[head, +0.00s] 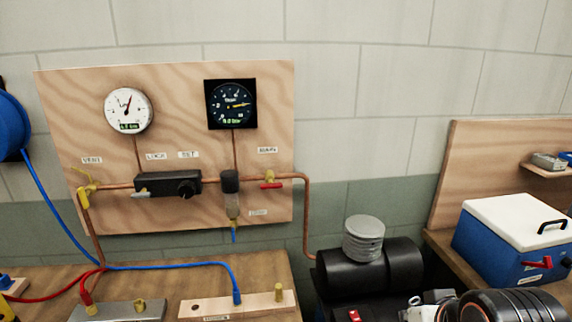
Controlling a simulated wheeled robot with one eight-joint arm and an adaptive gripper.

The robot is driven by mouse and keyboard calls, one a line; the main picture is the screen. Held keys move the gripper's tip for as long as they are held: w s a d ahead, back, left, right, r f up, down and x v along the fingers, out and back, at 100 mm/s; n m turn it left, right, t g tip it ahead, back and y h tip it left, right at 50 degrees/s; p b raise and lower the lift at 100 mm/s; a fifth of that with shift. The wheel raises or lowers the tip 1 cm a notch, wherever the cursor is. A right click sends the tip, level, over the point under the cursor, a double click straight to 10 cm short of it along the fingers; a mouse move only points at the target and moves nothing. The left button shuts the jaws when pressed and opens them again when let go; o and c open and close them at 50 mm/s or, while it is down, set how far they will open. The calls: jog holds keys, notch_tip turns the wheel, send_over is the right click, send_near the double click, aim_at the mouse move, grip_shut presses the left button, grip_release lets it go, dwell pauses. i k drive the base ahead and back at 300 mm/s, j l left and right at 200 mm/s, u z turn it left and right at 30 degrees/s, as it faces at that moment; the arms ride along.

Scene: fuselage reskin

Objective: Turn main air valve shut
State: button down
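The main air valve (270,184) is a small valve with a red lever under the MAIN label (267,150), near the right edge of the wooden panel. Its lever lies roughly level, along the run of the copper pipe (306,215). The pipe goes right from it, then bends down toward a black tank. A dark ridged part with an orange ring at the lower right appears to be my arm. I cannot make out gripper fingers, and nothing touches the valve.
The wooden panel (75,130) also holds a white gauge (128,110), a black gauge (230,104), a black regulator (168,185) and a yellow vent valve (84,195). The black tank (345,278) stands below right. A blue cooler (510,245) sits on the right bench. Hoses cross the left bench.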

aim_at(271, 185)
jog(key=l+u, duration=0.2)
jog(key=u, duration=0.55)
